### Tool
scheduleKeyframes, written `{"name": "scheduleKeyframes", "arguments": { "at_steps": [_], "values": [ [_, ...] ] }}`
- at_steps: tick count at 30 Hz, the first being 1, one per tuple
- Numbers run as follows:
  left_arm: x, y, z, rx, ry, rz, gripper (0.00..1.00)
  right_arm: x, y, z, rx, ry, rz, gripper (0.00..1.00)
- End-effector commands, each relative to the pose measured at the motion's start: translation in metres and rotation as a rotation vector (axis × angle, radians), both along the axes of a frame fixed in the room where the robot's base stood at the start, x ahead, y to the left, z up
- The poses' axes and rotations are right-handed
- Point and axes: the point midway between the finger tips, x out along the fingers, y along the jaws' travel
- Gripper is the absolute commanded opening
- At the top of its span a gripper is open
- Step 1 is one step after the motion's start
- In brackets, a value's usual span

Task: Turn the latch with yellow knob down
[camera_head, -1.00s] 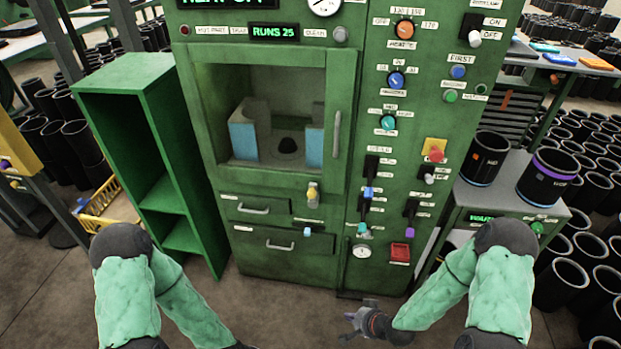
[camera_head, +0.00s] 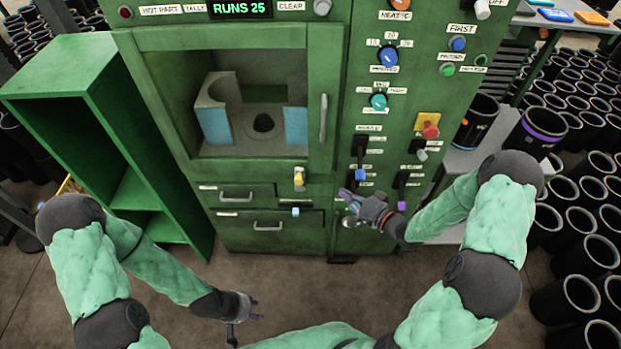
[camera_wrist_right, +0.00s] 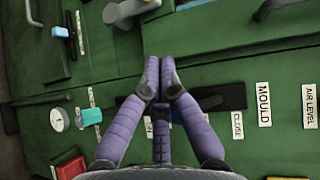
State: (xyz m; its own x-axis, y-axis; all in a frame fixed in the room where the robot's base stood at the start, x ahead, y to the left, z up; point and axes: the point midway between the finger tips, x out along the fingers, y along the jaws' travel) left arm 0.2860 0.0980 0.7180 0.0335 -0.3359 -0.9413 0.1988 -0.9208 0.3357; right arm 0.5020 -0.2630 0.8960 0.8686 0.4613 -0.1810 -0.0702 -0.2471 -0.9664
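The latch with the yellow knob (camera_head: 299,178) sits on the green machine front, below the window and beside the upper drawer. Its yellow part is at the top, with a pale grey part below it. My right gripper (camera_head: 347,198) is in front of the machine, to the right of the latch and a little lower, apart from it. In the right wrist view its purple fingers (camera_wrist_right: 158,70) are drawn together at the tips with nothing visible between them. My left gripper (camera_head: 250,315) is low, in front of the machine, with fingers spread and empty.
A blue-knobbed lever (camera_head: 360,174) is close to my right gripper, and a purple-knobbed lever (camera_head: 402,205) is to its right. Two drawers (camera_head: 268,227) are below the window. A green shelf (camera_head: 140,190) stands left; black sleeves (camera_head: 540,130) stand right.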

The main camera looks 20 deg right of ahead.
Motion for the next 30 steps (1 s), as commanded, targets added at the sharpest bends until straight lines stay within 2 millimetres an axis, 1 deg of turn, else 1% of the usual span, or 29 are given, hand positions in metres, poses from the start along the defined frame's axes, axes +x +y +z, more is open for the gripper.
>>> {"name": "scheduleKeyframes", "arguments": {
  "at_steps": [4, 8, 11, 23, 24, 27, 30],
  "values": [
    [0.000, 0.000, -0.001, 0.000, 0.000, 0.000, 0.40, 0.002, 0.002, -0.001, -0.001, 0.000, 0.001, 0.00],
    [0.000, 0.000, -0.003, 0.000, -0.001, 0.000, 0.40, 0.012, 0.007, -0.003, -0.002, 0.000, 0.003, 0.00],
    [0.000, 0.000, -0.007, 0.000, -0.001, 0.000, 0.40, 0.025, 0.015, -0.006, -0.002, -0.001, 0.005, 0.00],
    [0.001, 0.000, -0.021, 0.000, -0.001, 0.000, 0.40, 0.089, 0.049, -0.021, -0.002, -0.001, 0.003, 0.00],
    [0.000, 0.000, -0.022, 0.000, -0.001, 0.000, 0.40, 0.090, 0.056, -0.022, 0.000, 0.002, 0.005, 0.00],
    [0.000, 0.000, -0.025, 0.000, -0.001, 0.000, 0.40, 0.093, 0.069, -0.026, -0.001, 0.001, 0.004, 0.00],
    [0.001, 0.000, -0.026, 0.000, -0.001, 0.000, 0.40, 0.096, 0.077, -0.028, 0.000, 0.001, 0.002, 0.00]
  ]
}}
